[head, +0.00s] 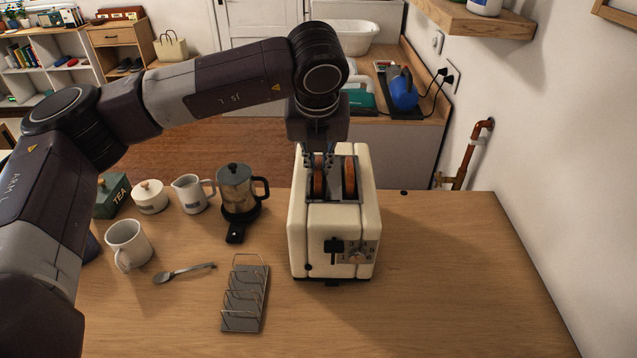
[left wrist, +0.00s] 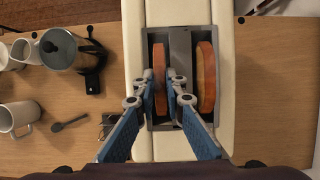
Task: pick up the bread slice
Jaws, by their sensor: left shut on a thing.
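A cream two-slot toaster (head: 310,232) stands upright on the wooden table. Two browned bread slices stand in its slots, a left one (head: 319,184) and a right one (head: 350,182). My left gripper (head: 319,164) reaches down from above and is shut on the left bread slice. In the left wrist view, the blue fingers (left wrist: 161,88) lie on either side of the left slice (left wrist: 159,72), and the right slice (left wrist: 206,78) stands apart from them in the other slot. The slices' lower parts are hidden inside the toaster. My right gripper is not in view.
A metal toast rack (head: 258,300) stands in front-left of the toaster. A spoon (head: 180,274), white mug (head: 127,243), coffee pot (head: 237,192), creamer (head: 190,195), sugar bowl (head: 150,197) and tea box (head: 112,196) are to the left. The table right of the toaster is clear.

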